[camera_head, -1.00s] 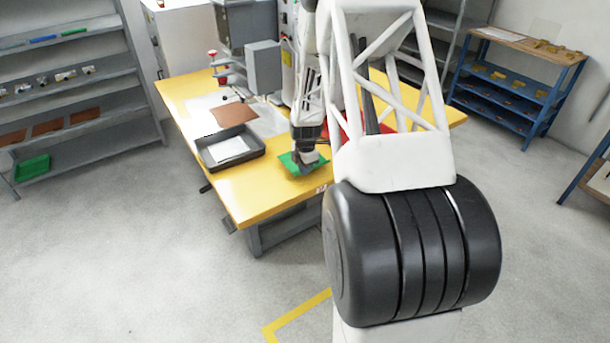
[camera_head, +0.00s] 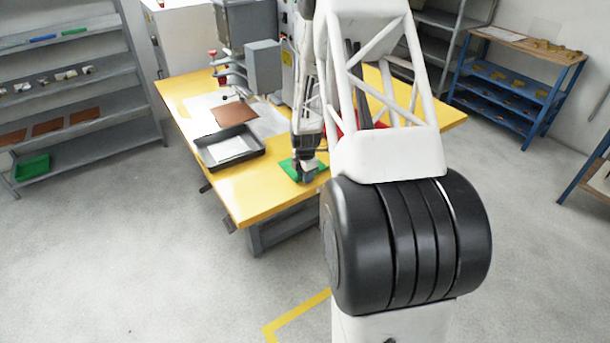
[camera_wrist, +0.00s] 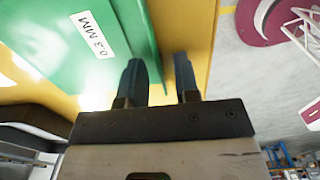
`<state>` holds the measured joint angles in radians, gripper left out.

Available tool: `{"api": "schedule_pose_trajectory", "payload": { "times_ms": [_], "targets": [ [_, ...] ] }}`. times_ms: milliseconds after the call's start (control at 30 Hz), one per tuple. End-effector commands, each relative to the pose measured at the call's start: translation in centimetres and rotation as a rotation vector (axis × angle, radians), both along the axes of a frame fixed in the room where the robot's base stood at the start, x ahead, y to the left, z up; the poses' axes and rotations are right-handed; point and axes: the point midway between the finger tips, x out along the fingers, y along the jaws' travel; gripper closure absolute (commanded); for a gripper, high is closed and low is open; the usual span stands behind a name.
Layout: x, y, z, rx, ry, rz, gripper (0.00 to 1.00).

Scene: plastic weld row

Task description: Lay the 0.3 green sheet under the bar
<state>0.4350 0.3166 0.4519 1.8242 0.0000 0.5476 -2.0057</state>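A green piece (camera_head: 290,167) is at the front edge of the yellow table in the head view. In the wrist view the green piece (camera_wrist: 50,50) fills the upper left and bears a white "0.3 MM" label (camera_wrist: 92,34). My gripper (camera_head: 308,178) is right at it, partly covering it. In the wrist view the two dark fingers of my gripper (camera_wrist: 160,75) are apart, with the green edge running down toward the gap. I cannot tell whether they touch it. The grey machine (camera_head: 263,66) stands at the back of the table; its bar is not clearly visible.
A black tray (camera_head: 258,160) with a white sheet inside lies left of my gripper. A brown sheet (camera_head: 234,115) lies behind it. The yellow table (camera_head: 245,205) is clear at its front left. Shelves (camera_head: 75,80) stand at the left, a blue rack (camera_head: 515,85) at the right.

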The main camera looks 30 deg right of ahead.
Motion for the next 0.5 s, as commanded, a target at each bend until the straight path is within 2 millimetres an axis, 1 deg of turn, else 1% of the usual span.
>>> {"api": "schedule_pose_trajectory", "payload": {
  "times_ms": [300,500],
  "targets": [
    [0.0,0.0,0.1,0.000,0.000,0.000,0.71],
    [0.0,0.0,1.0,-0.001,-0.002,0.000,0.71]
  ]
}}
